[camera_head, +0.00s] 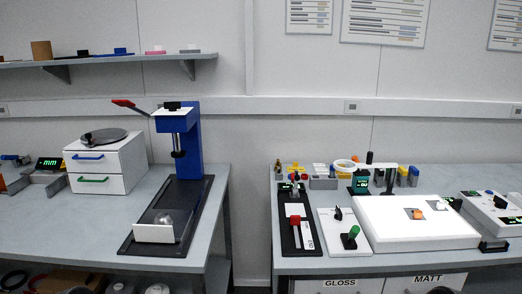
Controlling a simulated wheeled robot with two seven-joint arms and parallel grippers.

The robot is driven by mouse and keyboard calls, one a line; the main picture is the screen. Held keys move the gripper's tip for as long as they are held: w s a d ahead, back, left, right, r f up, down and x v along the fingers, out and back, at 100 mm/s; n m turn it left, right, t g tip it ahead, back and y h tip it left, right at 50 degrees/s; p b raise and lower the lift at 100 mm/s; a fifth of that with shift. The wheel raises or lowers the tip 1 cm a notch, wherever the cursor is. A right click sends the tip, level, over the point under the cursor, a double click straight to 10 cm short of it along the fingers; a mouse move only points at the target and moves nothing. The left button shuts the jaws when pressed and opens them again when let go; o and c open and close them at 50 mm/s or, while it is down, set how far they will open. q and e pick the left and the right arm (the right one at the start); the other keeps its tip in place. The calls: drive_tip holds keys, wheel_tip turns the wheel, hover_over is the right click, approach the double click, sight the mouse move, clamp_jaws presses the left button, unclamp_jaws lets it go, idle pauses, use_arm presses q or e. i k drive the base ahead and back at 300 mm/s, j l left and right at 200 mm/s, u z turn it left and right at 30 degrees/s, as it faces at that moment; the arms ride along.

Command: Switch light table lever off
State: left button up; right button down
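The light table (412,235) is a flat white box on the right bench. Its top is bright white and looks lit. Small grey pieces and an orange piece (417,211) lie on it. Just left of it is a white plate (332,241) with a green-topped lever or knob (353,233) on a black base and a smaller black part (338,213) behind. I cannot tell for sure which part is the light table lever, nor its setting. Neither of my grippers shows in the head view.
A control box (490,213) is right of the light table. Small items crowd behind. A blue press (187,140) and drawer box (105,162) stand on the left bench (60,232); a gap separates the benches.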

sight(355, 231)
drive_tip(key=i+j+z, duration=0.25)
drive_tip(key=z, duration=0.15)
drive_tip(key=i+j+z, duration=0.35)
drive_tip(key=j+z, duration=0.4)
drive_tip(key=i+j+z, duration=0.2)
drive_tip(key=j+z, duration=0.2)
drive_tip(key=l+u, duration=0.4)
drive_tip(key=k+l+u, duration=0.15)
drive_tip(key=u, duration=0.25)
